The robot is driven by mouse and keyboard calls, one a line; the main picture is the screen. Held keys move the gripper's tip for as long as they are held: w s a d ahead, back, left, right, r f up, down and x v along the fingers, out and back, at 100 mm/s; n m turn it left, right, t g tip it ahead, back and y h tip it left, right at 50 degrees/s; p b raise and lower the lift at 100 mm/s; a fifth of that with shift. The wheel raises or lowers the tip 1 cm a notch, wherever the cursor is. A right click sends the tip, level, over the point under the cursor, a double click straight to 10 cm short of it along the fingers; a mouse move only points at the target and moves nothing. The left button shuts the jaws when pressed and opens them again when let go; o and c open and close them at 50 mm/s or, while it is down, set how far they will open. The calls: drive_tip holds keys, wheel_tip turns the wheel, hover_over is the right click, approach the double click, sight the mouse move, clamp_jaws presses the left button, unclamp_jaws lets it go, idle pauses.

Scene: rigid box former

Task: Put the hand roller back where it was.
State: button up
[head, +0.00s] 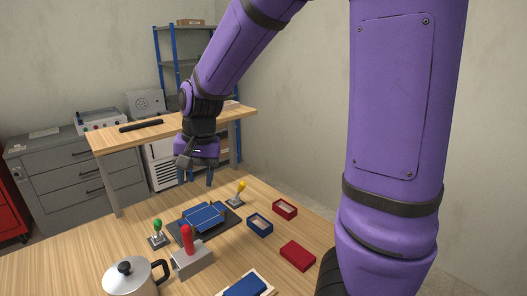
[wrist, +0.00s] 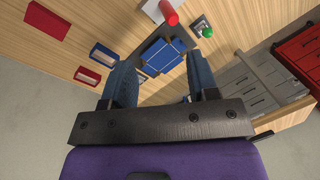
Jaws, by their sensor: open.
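A red handle (head: 188,240) stands upright in a grey block (head: 193,259) near the front of the table. It may be the hand roller; its lower end is hidden, so I cannot tell. The red handle also shows at the top of the wrist view (wrist: 169,13). My gripper (head: 196,172) is open and empty above the far part of the table, beyond the red handle and apart from it. Its two spread fingers also show in the wrist view (wrist: 160,68). Below lies a dark plate (head: 182,235) with a flat blue box blank (head: 205,215) on it.
A green-knobbed tool (head: 157,233) and a yellow-knobbed tool (head: 238,193) flank the plate. A blue tray (head: 260,224), a red tray (head: 285,209) and a red box (head: 298,255) are at right. A lidded metal pot (head: 131,279) stands front left. A wooden bench (head: 165,127) stands behind.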

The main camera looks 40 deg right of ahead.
drive_tip(key=s+d+r+n+t+h, duration=0.1)
drive_tip(key=s+d+r+n+t, duration=0.1)
drive_tip(key=s+r, duration=0.3)
drive_tip(key=s+d+r+n+t, duration=0.2)
drive_tip(key=s+r+n, duration=0.2)
drive_tip(key=s, duration=1)
wheel_tip(320, 180, up, 3)
drive_tip(key=shift+d+f+h, duration=0.15)
drive_tip(key=shift+f+h, duration=0.05)
drive_tip(key=shift+h, duration=0.2)
